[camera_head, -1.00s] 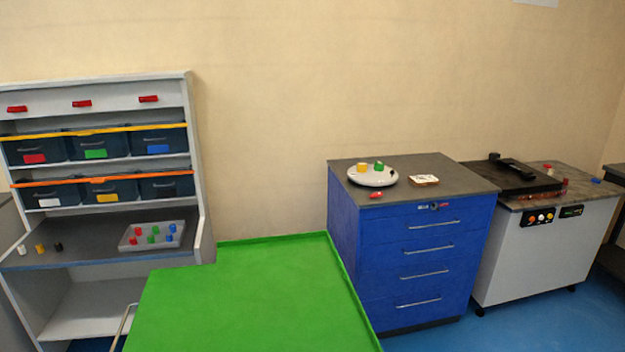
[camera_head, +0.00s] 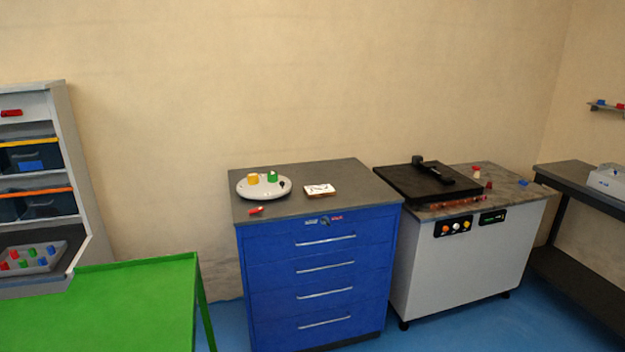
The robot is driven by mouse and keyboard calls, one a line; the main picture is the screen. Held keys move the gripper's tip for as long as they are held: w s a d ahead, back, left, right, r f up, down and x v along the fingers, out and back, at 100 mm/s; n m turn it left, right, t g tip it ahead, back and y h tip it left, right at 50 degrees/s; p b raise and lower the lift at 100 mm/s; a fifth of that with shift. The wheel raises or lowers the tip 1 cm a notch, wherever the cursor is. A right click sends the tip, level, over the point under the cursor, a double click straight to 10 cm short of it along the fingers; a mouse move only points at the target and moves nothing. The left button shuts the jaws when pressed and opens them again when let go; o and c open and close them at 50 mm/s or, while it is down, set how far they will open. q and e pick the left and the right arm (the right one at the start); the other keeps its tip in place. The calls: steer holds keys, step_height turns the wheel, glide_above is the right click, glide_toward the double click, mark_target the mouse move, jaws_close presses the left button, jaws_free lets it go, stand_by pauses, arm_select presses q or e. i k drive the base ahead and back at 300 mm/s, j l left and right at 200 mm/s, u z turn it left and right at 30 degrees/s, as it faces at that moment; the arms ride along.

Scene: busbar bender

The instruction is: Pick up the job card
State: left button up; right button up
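A small white card with dark marks and a brownish edge, which looks like the job card (camera_head: 320,190), lies flat on the grey top of the blue drawer cabinet (camera_head: 318,268). It is right of a round white plate (camera_head: 262,194) and apart from it. The print on the card is too small to read. Neither of my grippers shows in the head view.
The plate carries a yellow and a green piece; a red piece (camera_head: 256,211) lies in front. A bender machine (camera_head: 462,250) with a black top stands right of the cabinet. A green table (camera_head: 110,300) and a shelf rack (camera_head: 75,160) are left. Blue floor shows in front.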

mark_target(327, 189)
steer(key=i+l+z, duration=0.15)
steer(key=i+l, duration=0.25)
steer(key=l, duration=0.2)
steer(key=i+l+z, duration=0.15)
steer(key=i+l, duration=0.3)
steer(key=l, duration=0.15)
steer(key=i+j+z, duration=0.1)
steer(key=i, duration=0.3)
steer(key=i+j+z, duration=0.1)
steer(key=i, duration=0.25)
steer(key=i+j+z, duration=0.1)
steer(key=i+j, duration=0.6)
steer(key=j+z, duration=0.05)
steer(key=j, duration=0.05)
